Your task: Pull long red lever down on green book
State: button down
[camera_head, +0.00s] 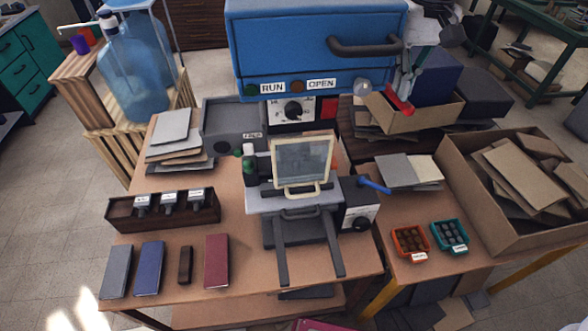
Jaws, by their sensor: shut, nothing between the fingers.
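The red lever (399,101) is on the right side of the large blue press (310,45), with its red end pointing down and to the right. My gripper (450,34), grey and black, is at the top right, above and right of the lever and apart from it. It is shut and empty, and its fingertips are hard to make out. No clearly green book shows. Under the press is a pale framed plate (302,163) on a grey bed. Dark grey (116,271), blue (148,268) and dark red (216,261) books lie at the table's front left.
A blue handle (375,185) sticks out right of the bed. Stamp holders stand in a dark rack (121,212). Orange (410,243) and teal (449,237) trays lie at right. Cardboard boxes (472,200) crowd the right side. The wooden tabletop (185,290) has bare room in front.

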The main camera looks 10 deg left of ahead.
jog(key=shift+f, duration=0.3)
jog(key=shift+s+f, duration=0.1)
jog(key=shift+f, duration=1.45)
jog(key=shift+f, duration=1.3)
jog(key=shift+w+a+f+b, duration=0.1)
jog(key=shift+w+f+b, duration=0.15)
jog(key=shift+f, duration=0.45)
jog(key=shift+w+a+f+b, duration=0.1)
jog(key=shift+w+f+b, duration=0.1)
jog(key=shift+f, duration=0.45)
